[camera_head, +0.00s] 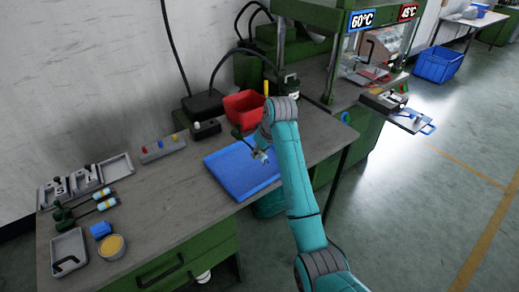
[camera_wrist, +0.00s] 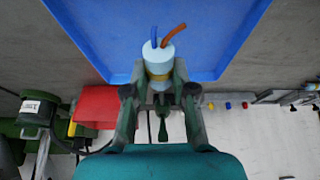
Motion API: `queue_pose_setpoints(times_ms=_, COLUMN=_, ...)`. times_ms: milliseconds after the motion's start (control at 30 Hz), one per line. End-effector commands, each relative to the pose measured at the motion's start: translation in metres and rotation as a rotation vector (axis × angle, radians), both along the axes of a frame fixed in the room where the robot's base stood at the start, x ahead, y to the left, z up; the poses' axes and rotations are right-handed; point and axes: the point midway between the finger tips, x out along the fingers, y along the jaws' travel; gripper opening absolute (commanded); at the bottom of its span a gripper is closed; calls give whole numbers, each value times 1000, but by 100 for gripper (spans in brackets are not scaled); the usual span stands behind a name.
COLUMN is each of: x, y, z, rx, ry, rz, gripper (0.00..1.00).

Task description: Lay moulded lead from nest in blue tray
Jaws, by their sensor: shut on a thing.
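The blue tray (camera_head: 243,171) lies flat on the workbench, below and beside my arm. In the wrist view the tray (camera_wrist: 105,40) fills the upper middle. My gripper (camera_wrist: 160,88) is shut on the moulded lead (camera_wrist: 160,58), a pale blue cylinder with a brass-coloured band and a blue and an orange wire at its end. The lead shows against the tray, and I cannot tell whether it touches it. In the head view my gripper (camera_head: 262,155) is over the tray's right part, and the lead is mostly too small to make out. I cannot tell which fixture is the nest.
A red bin (camera_head: 243,108) stands behind the tray. A button box (camera_head: 162,148) is to the left. Trays, tools and a bowl (camera_head: 111,246) sit at the bench's left end. The green press (camera_head: 350,50) stands at the right, with a fixture (camera_head: 385,100) in front.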

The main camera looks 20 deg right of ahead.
Motion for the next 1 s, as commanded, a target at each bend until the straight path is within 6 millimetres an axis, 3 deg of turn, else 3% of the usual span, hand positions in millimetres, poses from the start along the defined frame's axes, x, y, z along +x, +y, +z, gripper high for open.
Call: queue_pose_setpoints(times_ms=1000, x=0, y=0, z=-70, rx=0, ry=1, rz=0, gripper=0)
